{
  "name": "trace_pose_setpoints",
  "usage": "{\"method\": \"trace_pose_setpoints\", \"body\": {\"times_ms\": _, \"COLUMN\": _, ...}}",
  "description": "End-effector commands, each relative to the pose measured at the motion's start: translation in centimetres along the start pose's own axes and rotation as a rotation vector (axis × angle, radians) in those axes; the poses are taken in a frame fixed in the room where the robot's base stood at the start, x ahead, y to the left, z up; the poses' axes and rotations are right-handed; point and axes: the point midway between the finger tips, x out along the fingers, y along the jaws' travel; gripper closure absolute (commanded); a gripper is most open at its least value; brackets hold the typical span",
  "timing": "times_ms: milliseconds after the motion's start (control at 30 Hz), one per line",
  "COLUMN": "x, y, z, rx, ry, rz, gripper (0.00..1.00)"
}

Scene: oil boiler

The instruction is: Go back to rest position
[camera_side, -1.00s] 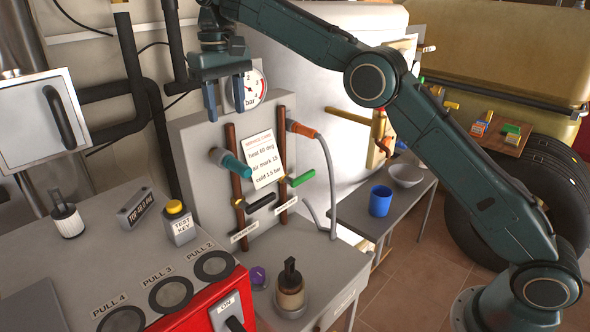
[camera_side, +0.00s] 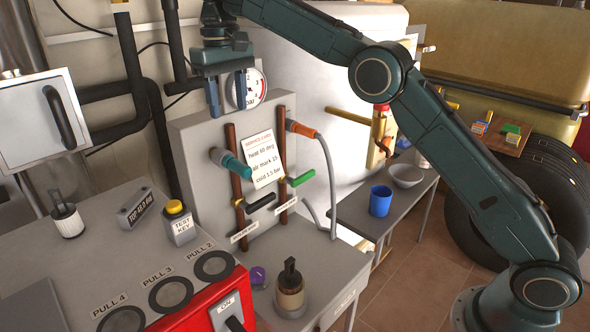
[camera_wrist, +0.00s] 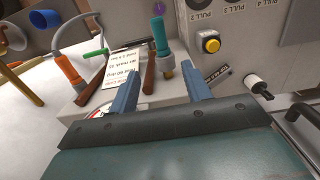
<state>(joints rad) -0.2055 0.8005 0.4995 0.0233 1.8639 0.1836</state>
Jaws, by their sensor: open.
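My gripper (camera_side: 227,95) is open and empty. In the side view it hangs fingers-down in front of the pressure gauge (camera_side: 250,88), above the grey panel box (camera_side: 190,135) with the service card (camera_side: 262,160). In the wrist view its two blue fingers (camera_wrist: 160,92) stand well apart with nothing between them. The gauge is partly hidden by a finger in the side view and mostly covered by the gripper in the wrist view.
The panel carries a teal handle (camera_side: 231,164), an orange plug (camera_side: 301,129) with a grey cable, and black and green levers. A blue cup (camera_side: 380,201) and a bowl (camera_side: 406,175) sit on the side table.

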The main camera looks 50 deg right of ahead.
Motion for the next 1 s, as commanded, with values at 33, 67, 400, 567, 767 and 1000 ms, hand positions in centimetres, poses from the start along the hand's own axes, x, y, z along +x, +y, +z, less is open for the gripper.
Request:
{"method": "trace_pose_setpoints", "body": {"times_ms": 33, "x": -0.5, "y": 0.2, "z": 0.3, "rx": 0.000, "ry": 0.008, "rz": -0.001, "gripper": 0.52}}
{"method": "trace_pose_setpoints", "body": {"times_ms": 67, "x": -0.8, "y": 0.4, "z": 0.5, "rx": 0.000, "ry": 0.012, "rz": -0.002, "gripper": 0.52}}
{"method": "trace_pose_setpoints", "body": {"times_ms": 400, "x": -4.4, "y": 2.8, "z": 4.2, "rx": 0.002, "ry": 0.086, "rz": -0.012, "gripper": 0.52}}
{"method": "trace_pose_setpoints", "body": {"times_ms": 567, "x": -5.6, "y": 4.1, "z": 6.8, "rx": 0.002, "ry": 0.125, "rz": -0.015, "gripper": 0.52}}
{"method": "trace_pose_setpoints", "body": {"times_ms": 767, "x": -6.7, "y": 5.5, "z": 10.3, "rx": 0.001, "ry": 0.175, "rz": -0.018, "gripper": 0.52}}
{"method": "trace_pose_setpoints", "body": {"times_ms": 1000, "x": -6.9, "y": 7.2, "z": 15.0, "rx": 0.002, "ry": 0.236, "rz": -0.020, "gripper": 0.52}}
